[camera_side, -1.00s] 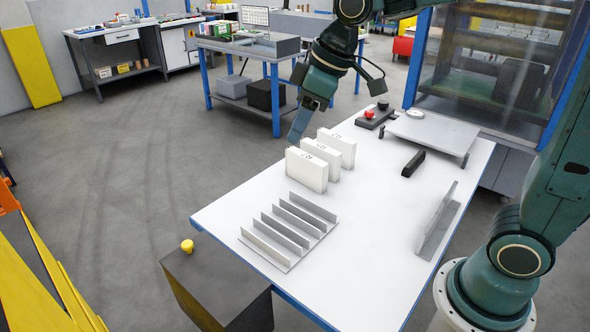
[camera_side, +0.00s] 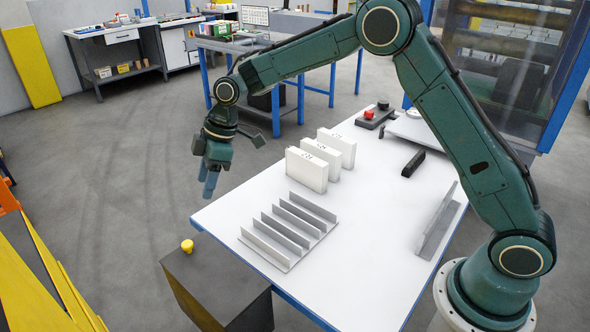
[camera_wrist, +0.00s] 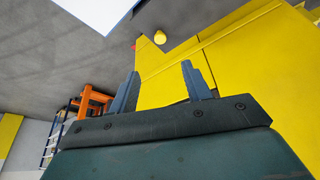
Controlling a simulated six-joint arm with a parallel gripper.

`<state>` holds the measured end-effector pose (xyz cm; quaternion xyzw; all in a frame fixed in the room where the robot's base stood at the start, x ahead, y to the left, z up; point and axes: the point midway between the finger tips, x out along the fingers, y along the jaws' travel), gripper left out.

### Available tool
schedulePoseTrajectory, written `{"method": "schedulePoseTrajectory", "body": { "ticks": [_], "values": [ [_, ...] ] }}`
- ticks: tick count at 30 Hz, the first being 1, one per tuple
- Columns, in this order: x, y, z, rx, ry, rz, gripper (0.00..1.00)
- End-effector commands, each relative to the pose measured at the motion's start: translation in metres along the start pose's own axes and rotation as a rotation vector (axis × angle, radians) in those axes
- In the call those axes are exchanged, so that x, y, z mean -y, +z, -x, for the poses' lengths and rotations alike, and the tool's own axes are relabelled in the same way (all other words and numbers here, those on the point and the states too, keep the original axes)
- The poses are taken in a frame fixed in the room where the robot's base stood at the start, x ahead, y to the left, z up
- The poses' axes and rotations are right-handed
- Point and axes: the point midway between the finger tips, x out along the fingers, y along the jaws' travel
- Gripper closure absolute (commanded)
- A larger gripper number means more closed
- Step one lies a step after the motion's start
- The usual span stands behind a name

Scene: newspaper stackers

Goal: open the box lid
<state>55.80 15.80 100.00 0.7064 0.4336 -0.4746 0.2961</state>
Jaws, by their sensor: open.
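The box (camera_side: 220,278) is dark grey and stands beside the near left edge of the table, with its lid closed. A yellow knob (camera_side: 187,245) stands on the lid near its far left corner. My gripper (camera_side: 209,183) hangs in the air beyond the box and above it in the picture, fingers pointing down, apart from the knob. In the wrist view my gripper (camera_wrist: 160,88) has its two blue fingers spread with nothing between them.
On the white table (camera_side: 350,285) are a grey slotted rack (camera_side: 288,230), several white blocks (camera_side: 307,170), a black bar (camera_side: 413,164) and an angled grey plate (camera_side: 437,222). A yellow structure (camera_side: 40,285) lies left of the box. The air above the box is clear.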

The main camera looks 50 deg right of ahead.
Motion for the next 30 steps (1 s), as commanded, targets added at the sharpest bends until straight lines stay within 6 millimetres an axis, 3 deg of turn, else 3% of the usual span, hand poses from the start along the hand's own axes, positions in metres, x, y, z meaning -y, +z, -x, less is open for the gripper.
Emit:
{"method": "schedulePoseTrajectory", "body": {
  "ticks": [1, 6, 20, 30],
  "values": [
    [-0.002, -0.001, -0.012, -0.001, -0.012, 0.017, 0.52],
    [-0.006, -0.005, -0.033, -0.008, -0.03, 0.057, 0.52],
    [-0.006, -0.005, -0.044, -0.009, -0.035, 0.066, 0.52],
    [-0.004, -0.005, -0.081, -0.008, -0.036, 0.065, 0.52]
  ]
}}
